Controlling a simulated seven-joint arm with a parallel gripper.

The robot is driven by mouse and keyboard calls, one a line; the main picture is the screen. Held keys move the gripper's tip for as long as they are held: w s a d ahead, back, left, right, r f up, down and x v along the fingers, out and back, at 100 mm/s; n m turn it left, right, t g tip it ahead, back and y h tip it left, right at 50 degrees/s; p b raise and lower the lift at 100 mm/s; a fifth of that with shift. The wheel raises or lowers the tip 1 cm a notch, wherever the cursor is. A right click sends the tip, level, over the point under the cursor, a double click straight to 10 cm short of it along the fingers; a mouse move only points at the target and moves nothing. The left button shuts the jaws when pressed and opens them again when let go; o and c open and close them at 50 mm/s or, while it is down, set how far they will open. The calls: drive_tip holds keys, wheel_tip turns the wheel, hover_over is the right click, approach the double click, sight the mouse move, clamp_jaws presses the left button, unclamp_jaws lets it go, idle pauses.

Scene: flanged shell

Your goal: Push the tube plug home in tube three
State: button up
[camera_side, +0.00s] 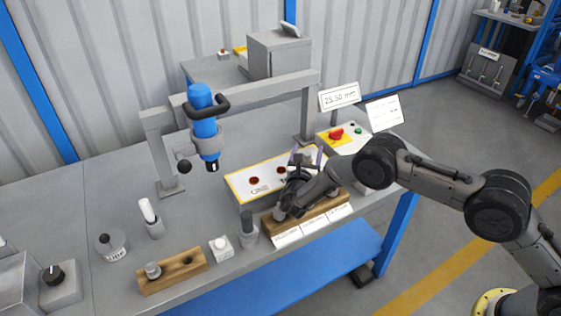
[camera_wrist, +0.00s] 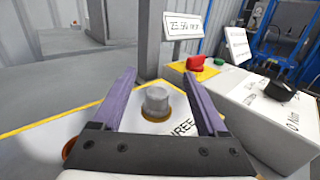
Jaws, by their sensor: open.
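A grey tube plug (camera_wrist: 156,103) stands upright in a brown-orange ringed hole on the white, yellow-edged top of the shell (camera_side: 238,184). Lettering ending in "REE" is beside that hole in the wrist view. The plug's upper part stands above the ring; how deep it sits I cannot tell. My gripper (camera_wrist: 160,76) is open, with its two purple fingers on either side of the plug and gaps between. In the side view my gripper (camera_side: 304,158) is over the shell's right end and largely hides that hole. Two other red-brown holes (camera_side: 254,181) show further left.
A blue tool (camera_side: 202,115) hangs on a grey gantry (camera_side: 162,150) behind the shell. A control box with a red button (camera_side: 336,133) stands to the right. A wooden block (camera_side: 325,208) lies in front, another (camera_side: 172,280) with a plug at front left. Several small parts stand between.

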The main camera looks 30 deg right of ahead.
sight(307, 153)
wheel_tip(307, 153, up, 2)
wheel_tip(307, 153, down, 3)
drive_tip(key=shift+r, duration=0.2)
wheel_tip(307, 153, up, 10)
drive_tip(key=shift+f, duration=0.2)
drive_tip(key=s+a+n+t+y, duration=0.1)
drive_tip(key=s+a+n+y, duration=0.1)
drive_tip(key=a, duration=0.6)
drive_tip(key=s+a+n+t+y, duration=0.2)
drive_tip(key=s+a+y, duration=0.2)
drive_tip(key=a, duration=0.5)
drive_tip(key=s+a+r+n+t+y, duration=0.1)
drive_tip(key=s+a+n+y, duration=0.2)
drive_tip(key=s+a, duration=0.3)
drive_tip(key=shift+s+a+t+y, duration=0.15)
drive_tip(key=shift+a+y, duration=0.15)
drive_tip(key=shift+a, duration=0.55)
drive_tip(key=shift+s+a+t+y, duration=0.15)
drive_tip(key=shift+a+y, duration=0.15)
drive_tip(key=shift+a, duration=0.5)
